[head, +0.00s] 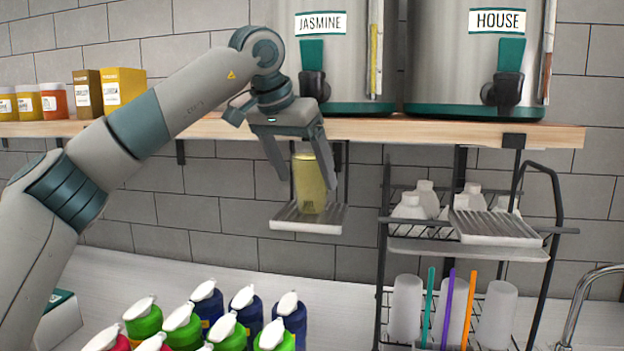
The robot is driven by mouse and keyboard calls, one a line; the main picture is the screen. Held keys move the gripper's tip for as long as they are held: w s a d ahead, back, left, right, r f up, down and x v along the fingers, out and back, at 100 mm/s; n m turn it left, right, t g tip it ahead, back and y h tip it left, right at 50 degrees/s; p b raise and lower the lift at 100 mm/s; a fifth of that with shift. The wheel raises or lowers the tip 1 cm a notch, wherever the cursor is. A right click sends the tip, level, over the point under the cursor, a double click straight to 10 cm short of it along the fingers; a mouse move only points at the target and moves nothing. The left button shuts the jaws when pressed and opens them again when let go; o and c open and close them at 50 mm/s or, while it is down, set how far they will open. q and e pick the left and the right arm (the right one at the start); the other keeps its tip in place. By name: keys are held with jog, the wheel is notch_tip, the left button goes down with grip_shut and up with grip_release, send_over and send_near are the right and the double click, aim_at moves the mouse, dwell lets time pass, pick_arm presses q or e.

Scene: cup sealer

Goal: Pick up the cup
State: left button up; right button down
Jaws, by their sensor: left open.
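A yellow, semi-clear cup (309,185) stands upright on a small grey drip tray (290,222) below the wooden shelf and the JASMINE dispenser. My left gripper (308,183) reaches in from the left and points down over the cup. Its jaws are open, with one finger left of the cup and the other at its right side. I cannot tell whether the right finger touches the cup. My right gripper does not show.
The JASMINE dispenser (340,45) and HOUSE dispenser (475,50) stand on the wooden shelf (450,130). A black rack (385,240) with white bottles and cups is at the right.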

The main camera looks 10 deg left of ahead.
aim_at(312, 188)
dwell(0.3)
pick_arm(q)
jog(key=shift+w+d+f+p, duration=0.1)
jog(key=shift+w+f+p, duration=0.25)
jog(key=shift+p, duration=0.2)
jog(key=p+x, duration=0.1)
jog(key=x, duration=0.2)
jog(key=shift+w+r+p, duration=0.1)
jog(key=shift+w+p, duration=0.05)
jog(key=shift+p, duration=0.25)
jog(key=shift+w+d+f, duration=0.15)
jog(key=shift+w+f, duration=0.1)
jog(key=shift+f, duration=0.35)
jog(key=shift+c, duration=0.9)
jog(key=shift+r, duration=0.1)
jog(key=c, duration=1.3)
